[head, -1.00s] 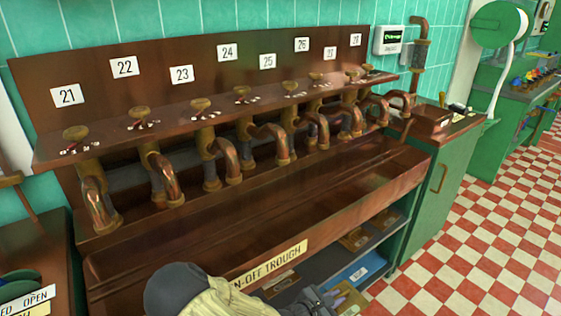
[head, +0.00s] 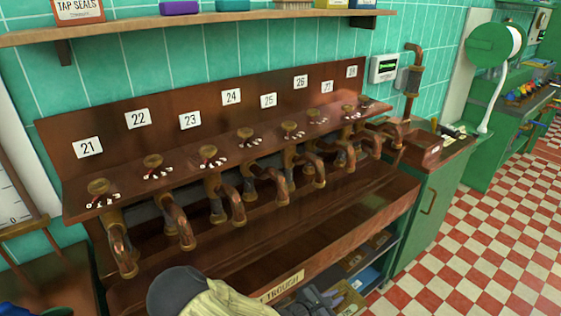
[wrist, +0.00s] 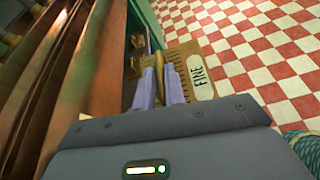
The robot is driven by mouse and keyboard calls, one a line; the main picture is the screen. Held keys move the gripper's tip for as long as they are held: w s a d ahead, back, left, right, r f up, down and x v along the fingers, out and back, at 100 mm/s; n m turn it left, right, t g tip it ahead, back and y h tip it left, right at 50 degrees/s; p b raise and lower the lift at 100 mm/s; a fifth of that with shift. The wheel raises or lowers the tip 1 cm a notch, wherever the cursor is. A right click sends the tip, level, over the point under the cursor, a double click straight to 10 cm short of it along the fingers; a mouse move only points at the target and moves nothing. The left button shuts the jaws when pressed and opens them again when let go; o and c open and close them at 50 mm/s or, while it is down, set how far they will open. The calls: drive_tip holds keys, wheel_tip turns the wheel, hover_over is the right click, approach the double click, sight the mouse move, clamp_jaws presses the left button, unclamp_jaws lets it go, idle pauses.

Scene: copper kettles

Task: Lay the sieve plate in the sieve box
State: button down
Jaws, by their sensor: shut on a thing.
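My gripper (wrist: 160,76) is shut on a brass-coloured sieve plate (wrist: 183,57) with a toothed edge and a white label reading FINE. In the wrist view the plate extends to the right of the purple fingers, over the checkered floor. In the head view my gripper (head: 342,292) is low at the bottom edge, in front of the trough, and only a small yellowish part of the plate (head: 352,309) shows. I cannot make out the sieve box in either view.
A brown trough (head: 330,247) runs under a row of copper taps (head: 245,190) numbered 21 to 28. Below it an open shelf holds brass plates (head: 378,239) and a blue item (head: 367,278). A green cabinet (head: 430,215) stands right. The checkered floor (head: 480,240) is clear.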

sight(334, 298)
wheel_tip(334, 298, up, 8)
drive_tip(key=p, duration=0.8)
drive_tip(key=shift+d, duration=0.15)
